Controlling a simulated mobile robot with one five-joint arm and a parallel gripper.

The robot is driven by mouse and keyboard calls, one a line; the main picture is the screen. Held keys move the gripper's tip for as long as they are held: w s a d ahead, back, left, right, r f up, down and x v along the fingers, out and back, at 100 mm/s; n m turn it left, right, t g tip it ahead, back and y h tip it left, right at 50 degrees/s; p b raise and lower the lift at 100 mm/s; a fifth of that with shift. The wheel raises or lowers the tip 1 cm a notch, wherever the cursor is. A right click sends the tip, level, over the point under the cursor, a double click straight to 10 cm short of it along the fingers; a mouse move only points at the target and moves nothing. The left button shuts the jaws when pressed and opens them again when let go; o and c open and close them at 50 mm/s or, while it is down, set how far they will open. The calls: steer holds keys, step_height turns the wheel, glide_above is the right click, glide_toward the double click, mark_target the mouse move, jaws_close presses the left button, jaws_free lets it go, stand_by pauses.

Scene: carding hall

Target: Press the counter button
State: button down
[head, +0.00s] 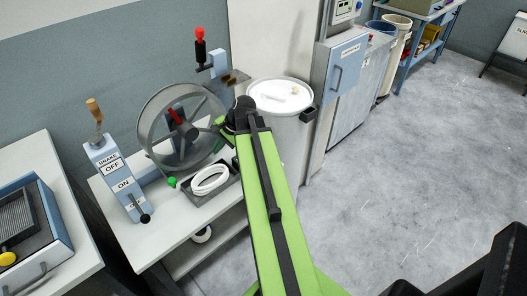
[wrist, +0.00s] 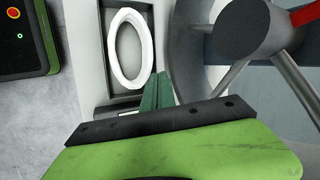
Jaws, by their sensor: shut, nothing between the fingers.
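A small pale box with a display (head: 345,8), which may be the counter, is mounted on the upright post at the top edge of the head view. It is partly cut off, and I cannot make out a button on it. My gripper (wrist: 157,92) is shut and empty in the wrist view, its dark green fingers together. In the head view my gripper (head: 219,128) is mostly hidden behind my arm, near the right side of the grey wheel (head: 160,110). The wheel's hub and spokes fill the right of the wrist view.
A white coil (head: 210,180) lies in a dark tray on the bench; it also shows in the wrist view (wrist: 130,48). A white-topped drum (head: 280,97) stands behind my arm. The floor at right is clear.

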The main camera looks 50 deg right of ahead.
steer(key=s+d+r+m+t, duration=0.1)
steer(key=s+d+m, duration=0.1)
steer(key=d, duration=0.4)
steer(key=s+d+r+m+t+h, duration=0.1)
steer(key=s+d+m, duration=0.1)
steer(key=d+m, duration=0.2)
steer(key=s+d+m+t+b, duration=0.1)
steer(key=s+d+m+t, duration=0.1)
steer(key=d, duration=0.7)
steer(key=shift+s+r+m+h, duration=0.3)
steer(key=shift+r+m+h, duration=0.1)
steer(key=shift+m, duration=0.3)
steer(key=shift+f, duration=0.1)
step_height(320, 180, down, 9)
steer(key=b, duration=0.9)
steer(key=shift+f+b, duration=0.25)
steer(key=shift+b, duration=0.05)
